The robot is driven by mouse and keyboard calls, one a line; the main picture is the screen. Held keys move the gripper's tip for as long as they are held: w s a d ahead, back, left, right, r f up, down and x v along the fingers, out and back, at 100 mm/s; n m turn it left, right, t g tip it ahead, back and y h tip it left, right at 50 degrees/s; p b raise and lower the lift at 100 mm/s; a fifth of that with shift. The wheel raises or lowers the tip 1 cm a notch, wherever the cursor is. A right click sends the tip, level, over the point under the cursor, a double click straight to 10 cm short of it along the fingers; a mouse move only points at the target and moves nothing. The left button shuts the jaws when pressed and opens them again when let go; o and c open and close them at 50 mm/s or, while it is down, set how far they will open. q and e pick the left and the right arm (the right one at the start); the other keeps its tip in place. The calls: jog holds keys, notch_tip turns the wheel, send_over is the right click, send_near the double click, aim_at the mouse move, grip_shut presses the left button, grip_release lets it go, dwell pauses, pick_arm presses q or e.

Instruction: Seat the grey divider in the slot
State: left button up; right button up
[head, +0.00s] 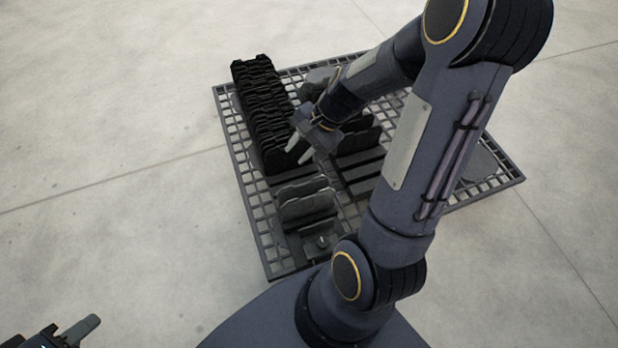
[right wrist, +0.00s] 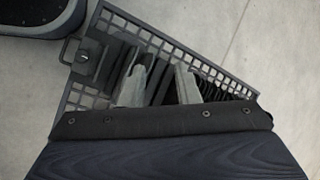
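Dark grey dividers (head: 306,200) stand upright close together near the front of a black grid tray (head: 256,205); I cannot tell which one the task means. My right gripper (head: 299,149) is above the tray, behind these dividers and beside the row of black dividers. Its two pale fingers are apart, with nothing held between them; the right wrist view shows the open gap (right wrist: 160,88) over dark slots. The slot itself cannot be picked out clearly. My left gripper (head: 72,331) is at the bottom left corner, far from the tray and partly cut off.
A long row of black dividers (head: 262,110) fills the tray's left side. More black plates (head: 358,138) stand behind my right arm, which hides much of the tray's right half. A small block (head: 320,243) sits at the tray's front. The floor around is clear.

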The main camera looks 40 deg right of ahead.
jog(key=s+a+r+n+t, duration=0.1)
jog(key=s+a+r+n, duration=0.3)
jog(key=s+r+n, duration=0.2)
jog(key=s+a+r+n+t+h, duration=0.1)
jog(key=s+a+r+n, duration=0.3)
jog(key=s+r+n, duration=0.2)
jog(key=shift+s+a+r+n, duration=0.4)
jog(key=shift+s+n, duration=0.1)
jog(key=shift+s, duration=0.7)
